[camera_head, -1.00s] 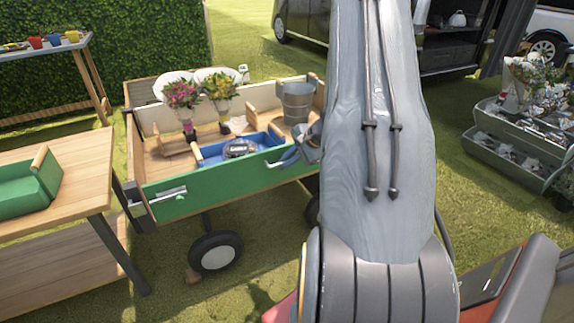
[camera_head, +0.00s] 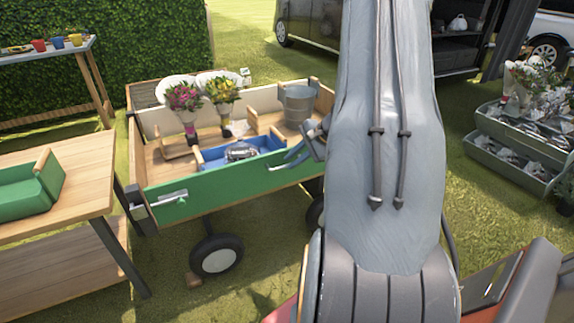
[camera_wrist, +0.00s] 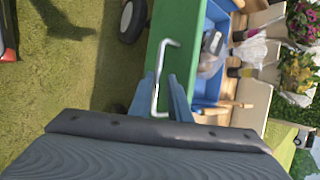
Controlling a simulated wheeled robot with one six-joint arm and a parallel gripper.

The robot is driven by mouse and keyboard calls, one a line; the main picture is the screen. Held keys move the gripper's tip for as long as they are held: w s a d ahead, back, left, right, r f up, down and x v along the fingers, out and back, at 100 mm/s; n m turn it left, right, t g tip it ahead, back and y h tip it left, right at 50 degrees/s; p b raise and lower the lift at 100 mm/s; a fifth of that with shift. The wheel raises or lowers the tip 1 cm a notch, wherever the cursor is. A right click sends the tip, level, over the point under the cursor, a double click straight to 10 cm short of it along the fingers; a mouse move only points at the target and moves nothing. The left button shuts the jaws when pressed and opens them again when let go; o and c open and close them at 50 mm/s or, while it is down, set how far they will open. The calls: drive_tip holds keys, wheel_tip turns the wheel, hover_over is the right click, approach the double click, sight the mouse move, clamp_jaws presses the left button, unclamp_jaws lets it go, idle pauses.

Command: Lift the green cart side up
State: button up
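The green cart side (camera_head: 235,188) is the long front panel of a wooden cart, facing me. Whether it is fully upright or tilted is hard to tell. It also shows in the wrist view (camera_wrist: 178,45). A metal latch (camera_head: 172,197) sits near its left end. A pale bent handle (camera_wrist: 157,85) on the panel shows in the wrist view. My gripper (camera_head: 294,160) is at the right part of the panel. In the wrist view its two blue fingers (camera_wrist: 165,92) are apart on either side of the handle bar; contact cannot be made out.
The cart holds a blue tray (camera_head: 243,153), a metal bucket (camera_head: 298,103) and flower bouquets (camera_head: 222,92). A wooden table (camera_head: 75,172) with a green box (camera_head: 28,190) stands close at the left. Tiered flower planters (camera_head: 515,145) are at the right. Grass is free in front.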

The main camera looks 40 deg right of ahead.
drive_tip(key=shift+v, duration=1.8)
drive_tip(key=shift+s, duration=0.1)
drive_tip(key=shift+a, duration=0.1)
drive_tip(key=s+a+r+n+g+y+p, duration=0.15)
drive_tip(key=a+r+n, duration=0.25)
drive_tip(key=a, duration=0.5)
drive_tip(key=s+a+r+n+g+h+p, duration=0.1)
drive_tip(key=s+a+r+n+g+p, duration=0.3)
drive_tip(key=a, duration=0.6)
drive_tip(key=s+a+r+n+g+h+p, duration=0.1)
drive_tip(key=s+a+r+n+h+p, duration=0.3)
drive_tip(key=s+a+r+n, duration=0.7)
drive_tip(key=s+a+p, duration=0.1)
drive_tip(key=s+a, duration=0.3)
drive_tip(key=shift+r, duration=0.25)
drive_tip(key=shift+g, duration=0.25)
drive_tip(key=shift+c, duration=0.5)
